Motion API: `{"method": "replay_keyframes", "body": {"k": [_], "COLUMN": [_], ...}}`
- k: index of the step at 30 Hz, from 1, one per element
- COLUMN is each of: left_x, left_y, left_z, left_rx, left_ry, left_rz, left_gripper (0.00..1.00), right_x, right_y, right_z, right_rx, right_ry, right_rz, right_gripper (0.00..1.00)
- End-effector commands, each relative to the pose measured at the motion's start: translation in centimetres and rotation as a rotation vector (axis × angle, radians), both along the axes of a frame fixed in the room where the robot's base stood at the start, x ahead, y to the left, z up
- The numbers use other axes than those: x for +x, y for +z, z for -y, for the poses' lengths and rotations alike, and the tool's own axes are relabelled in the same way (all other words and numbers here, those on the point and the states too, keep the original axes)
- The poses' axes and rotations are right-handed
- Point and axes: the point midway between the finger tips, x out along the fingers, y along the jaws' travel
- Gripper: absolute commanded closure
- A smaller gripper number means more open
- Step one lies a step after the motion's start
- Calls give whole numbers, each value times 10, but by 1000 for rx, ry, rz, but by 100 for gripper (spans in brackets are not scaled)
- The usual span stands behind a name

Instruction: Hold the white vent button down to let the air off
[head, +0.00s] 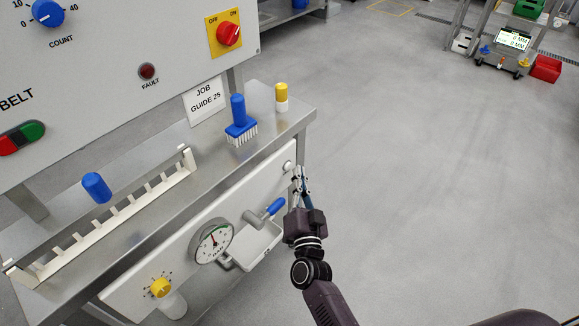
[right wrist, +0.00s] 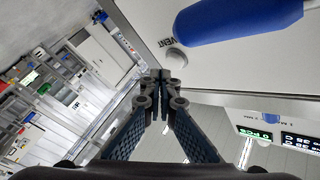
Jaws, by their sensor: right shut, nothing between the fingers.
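The white vent button (head: 288,166) is a small round knob near the right end of the front panel. It also shows in the right wrist view (right wrist: 178,57), beside the printed word VENT. My right gripper (head: 298,172) is shut and empty, with its tips close to the button at the panel's right edge. In the right wrist view its closed tips (right wrist: 160,76) appear just below the button, with a small gap in the picture. I cannot tell the depth between them. My left gripper is not in view.
A blue lever handle (head: 275,206) sticks out from the panel near my right gripper; it looks large in the right wrist view (right wrist: 240,20). A pressure gauge (head: 213,241), a yellow knob (head: 160,287) and a small tray (head: 256,247) are left of it.

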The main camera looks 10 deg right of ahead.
Motion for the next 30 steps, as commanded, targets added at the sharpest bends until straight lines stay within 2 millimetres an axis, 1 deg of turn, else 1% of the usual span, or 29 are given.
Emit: {"method": "replay_keyframes", "body": {"k": [7, 30], "left_x": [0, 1], "left_y": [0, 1], "left_z": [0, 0], "left_rx": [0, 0], "left_ry": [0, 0], "left_rz": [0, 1], "left_gripper": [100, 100], "right_x": [6, 10], "right_y": [1, 0], "right_z": [-5, -8], "right_rx": [2, 1], "right_ry": [0, 0], "right_rz": [1, 0], "right_gripper": [100, 100]}}
